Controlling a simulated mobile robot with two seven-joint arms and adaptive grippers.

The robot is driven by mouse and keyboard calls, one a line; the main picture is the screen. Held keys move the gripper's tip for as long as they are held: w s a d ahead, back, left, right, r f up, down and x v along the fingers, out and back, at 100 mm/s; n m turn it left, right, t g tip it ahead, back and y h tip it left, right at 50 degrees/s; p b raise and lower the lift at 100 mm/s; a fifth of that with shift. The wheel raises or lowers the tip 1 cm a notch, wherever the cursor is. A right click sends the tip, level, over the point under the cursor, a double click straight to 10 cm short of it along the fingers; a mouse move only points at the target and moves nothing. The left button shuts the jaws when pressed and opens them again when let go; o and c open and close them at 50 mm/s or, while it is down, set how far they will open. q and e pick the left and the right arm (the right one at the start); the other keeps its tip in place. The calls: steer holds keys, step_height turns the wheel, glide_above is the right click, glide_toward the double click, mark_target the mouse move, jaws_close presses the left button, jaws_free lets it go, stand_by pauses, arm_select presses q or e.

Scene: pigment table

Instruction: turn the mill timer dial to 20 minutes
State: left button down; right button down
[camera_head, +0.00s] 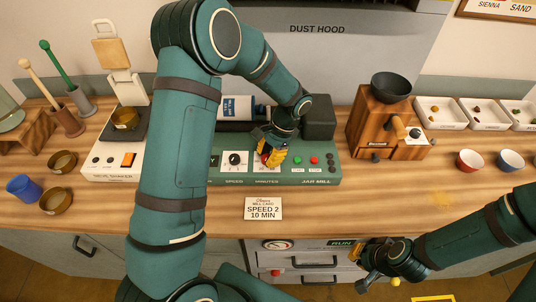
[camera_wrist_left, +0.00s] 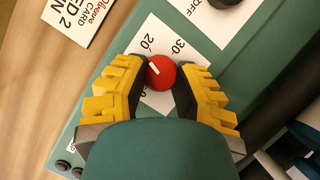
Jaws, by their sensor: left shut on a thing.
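The mill timer dial is a red round knob (camera_wrist_left: 162,72) with a short white pointer mark, on a white scale plate (camera_wrist_left: 185,28) with numbers including 20 and 30. In the left wrist view the mark points up and left, toward the side of the 20; its exact reading is unclear. My left gripper (camera_wrist_left: 161,84) is shut on the red knob, with yellow fingers on both sides. In the head view this gripper (camera_head: 268,158) is at the green jar mill panel (camera_head: 325,176) and mostly hides the knob. My right gripper (camera_head: 377,274) hangs low before the cabinet front, away from the mill; its opening is unclear.
A card (camera_head: 263,208) before the mill reads SPEED 2, 10 MIN. A speed dial (camera_head: 235,159) sits left of the timer. A wooden grinder (camera_head: 375,125) stands to the right, bowls (camera_head: 470,160) beyond. The sieve shaker (camera_head: 103,165) is left, partly behind my left arm.

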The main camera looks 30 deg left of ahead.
arm_select(q)
steer(key=shift+d+m+t+y, duration=0.1)
steer(key=shift+m+t+y, duration=0.25)
steer(key=shift+m, duration=0.85)
steer(key=shift+s+f, duration=0.1)
steer(key=c, duration=0.6)
jaws_free()
steer(key=v, duration=1.2)
steer(key=shift+s, duration=0.15)
